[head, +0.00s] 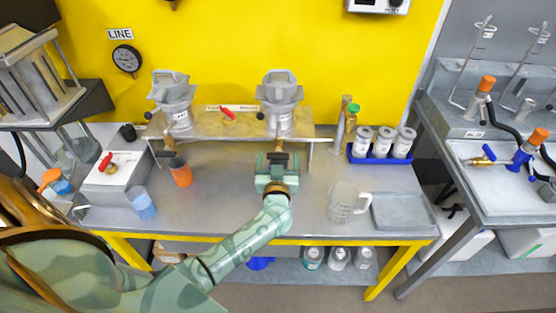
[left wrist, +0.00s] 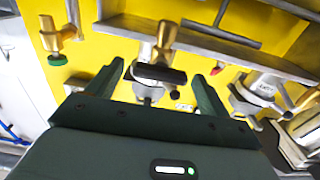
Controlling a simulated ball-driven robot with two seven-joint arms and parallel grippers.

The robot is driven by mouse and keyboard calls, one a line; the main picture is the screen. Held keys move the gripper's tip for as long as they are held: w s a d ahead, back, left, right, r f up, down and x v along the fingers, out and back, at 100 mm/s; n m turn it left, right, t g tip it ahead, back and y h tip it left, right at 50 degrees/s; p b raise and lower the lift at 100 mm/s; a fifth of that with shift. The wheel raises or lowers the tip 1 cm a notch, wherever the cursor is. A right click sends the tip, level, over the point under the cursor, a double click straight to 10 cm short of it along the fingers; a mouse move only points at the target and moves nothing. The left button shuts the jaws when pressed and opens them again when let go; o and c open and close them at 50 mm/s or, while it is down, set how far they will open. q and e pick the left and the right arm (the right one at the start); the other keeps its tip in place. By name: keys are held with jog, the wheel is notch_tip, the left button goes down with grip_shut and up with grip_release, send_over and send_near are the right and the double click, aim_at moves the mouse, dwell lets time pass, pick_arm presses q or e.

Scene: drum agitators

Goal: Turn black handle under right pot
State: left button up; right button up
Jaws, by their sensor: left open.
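The right pot (head: 280,95) is a grey metal vessel on the raised shelf, with a brass valve under it. That brass valve (left wrist: 165,38) shows in the left wrist view, where the scene appears upside down. Its black handle (left wrist: 160,73) lies crosswise between the fingers of my left gripper (left wrist: 158,75). In the head view my left gripper (head: 278,156) is just below and in front of the right pot's valve. Its fingers are apart, one on each side of the handle; I see no clear contact. My right gripper is in neither view.
The left pot (head: 173,100) stands on the same shelf (head: 215,124), with a red handle (head: 228,112) between the pots. An orange cup (head: 180,172) is left of my gripper. A clear jug (head: 343,202) and grey tray (head: 402,211) are to the right, before the blue bottle rack (head: 380,158).

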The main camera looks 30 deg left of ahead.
pick_arm(q)
jog(key=c, duration=1)
jog(key=shift+n, duration=0.3)
jog(key=shift+n+p, duration=0.7)
jog(key=shift+n, duration=0.4)
jog(key=n+p, duration=0.1)
jog(key=n, duration=0.2)
jog(key=shift+n, duration=0.3)
jog(key=n, duration=0.5)
jog(key=shift+s+f, duration=0.1)
jog(key=shift+f, duration=0.05)
jog(key=n, duration=0.6)
jog(key=shift+a+f+b, duration=0.1)
jog(key=shift+f+b, duration=0.05)
jog(key=shift+b, duration=0.2)
jog(key=shift+n, duration=0.4)
jog(key=o, duration=1)
